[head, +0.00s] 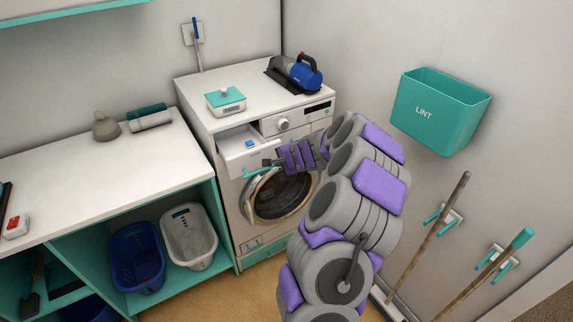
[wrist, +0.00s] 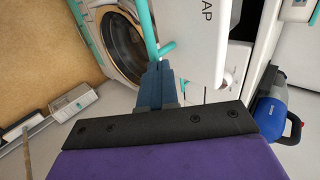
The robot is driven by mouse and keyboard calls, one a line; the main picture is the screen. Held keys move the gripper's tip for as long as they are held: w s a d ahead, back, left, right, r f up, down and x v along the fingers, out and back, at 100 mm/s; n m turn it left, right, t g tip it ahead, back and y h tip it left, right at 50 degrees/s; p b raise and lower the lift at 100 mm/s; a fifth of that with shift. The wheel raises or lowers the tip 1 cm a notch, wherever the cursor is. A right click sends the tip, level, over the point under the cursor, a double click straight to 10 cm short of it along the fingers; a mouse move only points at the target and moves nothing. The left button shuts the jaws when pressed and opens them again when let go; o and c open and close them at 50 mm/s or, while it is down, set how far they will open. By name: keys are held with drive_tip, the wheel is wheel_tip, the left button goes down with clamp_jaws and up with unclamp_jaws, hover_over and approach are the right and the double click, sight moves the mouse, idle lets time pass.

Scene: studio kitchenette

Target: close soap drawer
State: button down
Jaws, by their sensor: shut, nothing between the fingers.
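The soap drawer (head: 238,141) is pulled out of the white washing machine (head: 232,190) at its upper left. A small blue block (head: 249,143) lies inside it. In the wrist view its white front (wrist: 205,30) shows the letters "AP", with a teal bar handle (wrist: 146,25) beside it. The handle also shows in the head view (head: 255,173). My gripper (head: 267,163) is shut and empty, in front of the drawer near the handle. In the wrist view the closed fingertips (wrist: 158,68) are close to the handle; I cannot tell whether they touch.
The round washer door (head: 279,197) is below the drawer. A teal-and-white scale (head: 226,103) and a blue handheld appliance (head: 298,72) stand on the machine. A counter (head: 100,185) is at left, with baskets underneath. A teal lint bin (head: 440,111) hangs on the right wall.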

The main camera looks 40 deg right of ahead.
sight(272, 157)
drive_tip(key=shift+w+d, duration=0.35)
drive_tip(key=shift+w, duration=0.5)
drive_tip(key=shift+w+d, duration=0.35)
drive_tip(key=shift+w, duration=0.45)
drive_tip(key=shift+a+r, duration=0.15)
drive_tip(key=w+d+p, duration=0.1)
drive_tip(key=w+p, duration=0.2)
drive_tip(key=w, duration=0.1)
drive_tip(key=w+d+p, duration=0.1)
drive_tip(key=w+p, duration=0.2)
drive_tip(key=w, duration=0.2)
drive_tip(key=w+d+p, duration=0.1)
drive_tip(key=w+p, duration=0.2)
drive_tip(key=w, duration=0.2)
drive_tip(key=shift+w+d+p, duration=0.1)
drive_tip(key=shift+d+p, duration=0.2)
drive_tip(key=shift+p, duration=0.1)
drive_tip(key=shift+w+r+p, duration=0.1)
drive_tip(key=shift+w+p, duration=0.65)
drive_tip(key=shift+w, duration=0.1)
drive_tip(key=shift+w+r, duration=0.1)
drive_tip(key=shift+r, duration=0.05)
